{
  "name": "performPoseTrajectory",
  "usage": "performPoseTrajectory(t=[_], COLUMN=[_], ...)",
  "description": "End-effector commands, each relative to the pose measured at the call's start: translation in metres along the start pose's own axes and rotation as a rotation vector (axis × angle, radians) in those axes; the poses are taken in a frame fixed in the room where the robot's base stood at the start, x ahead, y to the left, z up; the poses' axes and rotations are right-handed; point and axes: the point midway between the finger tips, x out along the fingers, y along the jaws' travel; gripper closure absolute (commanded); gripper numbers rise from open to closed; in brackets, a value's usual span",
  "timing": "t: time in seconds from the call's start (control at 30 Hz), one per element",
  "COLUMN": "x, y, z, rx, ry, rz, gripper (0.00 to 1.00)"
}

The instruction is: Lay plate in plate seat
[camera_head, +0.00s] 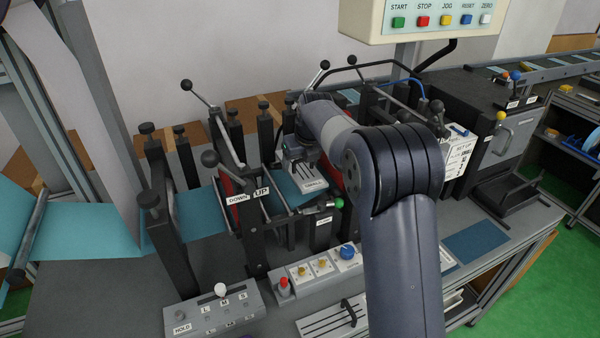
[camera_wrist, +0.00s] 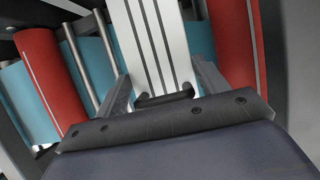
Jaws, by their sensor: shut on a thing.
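A pale plate with dark lengthwise grooves (camera_head: 308,172) is below my gripper (camera_head: 297,153) in the head view, between the rollers of the machine. In the wrist view the plate (camera_wrist: 150,40) runs away from my gripper (camera_wrist: 165,94), whose fingers are shut on its dark bar handle (camera_wrist: 166,98). The plate lies over or close to the blue web; I cannot tell whether it touches anything beneath. The plate seat cannot be made out clearly; the plate and gripper hide part of that area.
Red rollers (camera_wrist: 48,75) flank the plate closely, with metal rods beside them. A ball-topped lever (camera_head: 210,159) and black posts stand to the left. A second grooved plate (camera_head: 325,322) with a black handle lies at the front of the bench. A control box (camera_head: 213,311) is nearby.

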Motion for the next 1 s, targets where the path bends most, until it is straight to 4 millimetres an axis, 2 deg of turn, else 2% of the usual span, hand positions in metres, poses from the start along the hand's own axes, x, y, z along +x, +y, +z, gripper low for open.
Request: performPoseTrajectory(t=[0.37, 0.73, 0.77, 1.0], x=[0.038, 0.043, 0.044, 0.043], y=[0.0, 0.0, 0.0, 0.0], z=[-0.015, -0.017, -0.018, -0.018], rx=[0.0, 0.0, 0.0, 0.0], ry=[-0.001, -0.003, -0.001, -0.001], rz=[0.0, 0.0, 0.0, 0.0], gripper=[0.73, 0.73, 0.31, 0.11])
